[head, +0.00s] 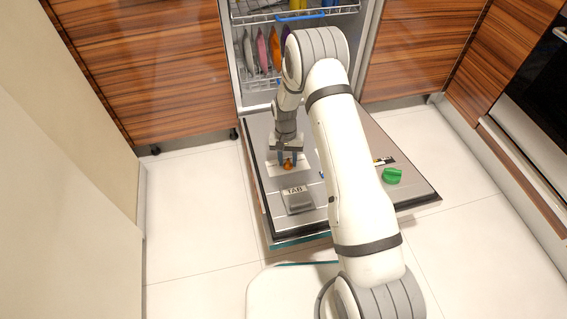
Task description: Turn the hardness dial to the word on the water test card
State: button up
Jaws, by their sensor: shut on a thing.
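My gripper (287,156) points down over the inner face of the open dishwasher door (258,165). It is shut on a small orange dial (288,166), which sits on a pale plate (277,171) on the door. The gripper covers much of the dial, and its pointer and any words around it are too small to read. I cannot make out a water test card in this view; my arm hides part of the door.
A grey compartment lid marked TAB (298,199) lies just in front of the dial. Racks with dishes (262,52) stand behind. Pale floor tiles (190,220) are clear at left.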

jog(key=shift+a, duration=0.1)
jog(key=m, duration=0.4)
jog(key=shift+m, duration=0.5)
jog(key=m, duration=0.2)
jog(key=shift+a+m, duration=0.1)
jog(key=shift+m, duration=0.2)
jog(key=o, duration=0.8)
jog(key=shift+c, duration=0.2)
jog(key=shift+r, duration=0.15)
jog(key=p+v, duration=0.4)
jog(key=v, duration=0.2)
jog(key=shift+r, duration=0.35)
